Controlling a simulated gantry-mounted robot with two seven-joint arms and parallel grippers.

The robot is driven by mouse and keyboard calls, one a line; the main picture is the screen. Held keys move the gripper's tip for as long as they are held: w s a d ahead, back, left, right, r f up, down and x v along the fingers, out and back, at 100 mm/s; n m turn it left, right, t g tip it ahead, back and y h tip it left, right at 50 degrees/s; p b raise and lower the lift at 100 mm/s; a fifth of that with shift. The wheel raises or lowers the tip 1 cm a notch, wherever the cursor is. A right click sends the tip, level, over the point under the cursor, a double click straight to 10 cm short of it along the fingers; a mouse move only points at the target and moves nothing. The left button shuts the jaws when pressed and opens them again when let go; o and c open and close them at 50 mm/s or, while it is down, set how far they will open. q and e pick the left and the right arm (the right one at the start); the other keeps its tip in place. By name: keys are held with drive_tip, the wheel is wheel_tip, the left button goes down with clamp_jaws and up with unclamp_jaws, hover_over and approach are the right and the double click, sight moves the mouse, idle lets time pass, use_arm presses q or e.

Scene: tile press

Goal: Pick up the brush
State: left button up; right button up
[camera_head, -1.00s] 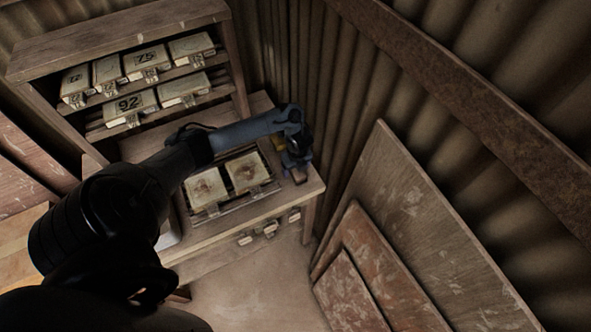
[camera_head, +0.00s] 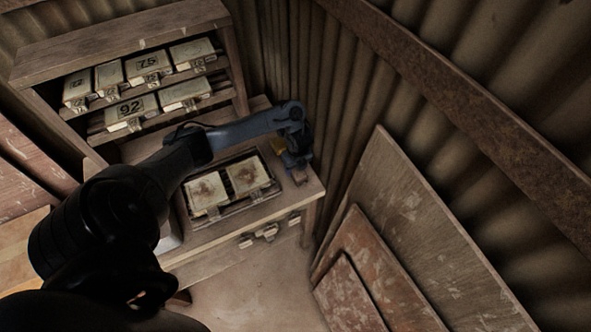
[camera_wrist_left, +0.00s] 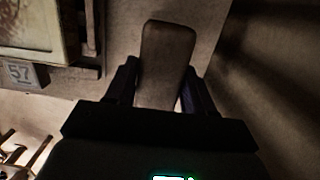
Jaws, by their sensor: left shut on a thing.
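The brush (camera_wrist_left: 168,65) shows in the left wrist view as a plain brownish block with rounded corners. It sits between the two dark fingers of my left gripper (camera_wrist_left: 155,88), which is shut on it. In the head view my left gripper (camera_head: 298,166) is at the right end of the workbench, with the brush's brown end (camera_head: 300,176) just below it. The bristles cannot be made out, and I cannot tell whether the brush touches the bench. My right gripper is not in view.
Two tiles (camera_head: 207,190) lie in a frame on the bench (camera_head: 228,233), left of the gripper. A shelf (camera_head: 118,45) with numbered tiles stands behind. A corrugated wall (camera_head: 335,110) rises close on the right, with boards (camera_head: 410,210) leaning on it.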

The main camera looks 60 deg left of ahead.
use_arm(q)
drive_tip(key=r, duration=0.1)
drive_tip(key=d+r+p, duration=0.1)
drive_tip(key=r+p, duration=0.1)
drive_tip(key=shift+d+r, duration=0.1)
drive_tip(key=shift+d, duration=0.2)
drive_tip(key=d+r+p, duration=0.5)
drive_tip(key=d+p, duration=0.1)
drive_tip(key=d, duration=0.4)
drive_tip(key=o, duration=0.5)
drive_tip(key=shift+c, duration=0.2)
drive_tip(key=c, duration=0.3)
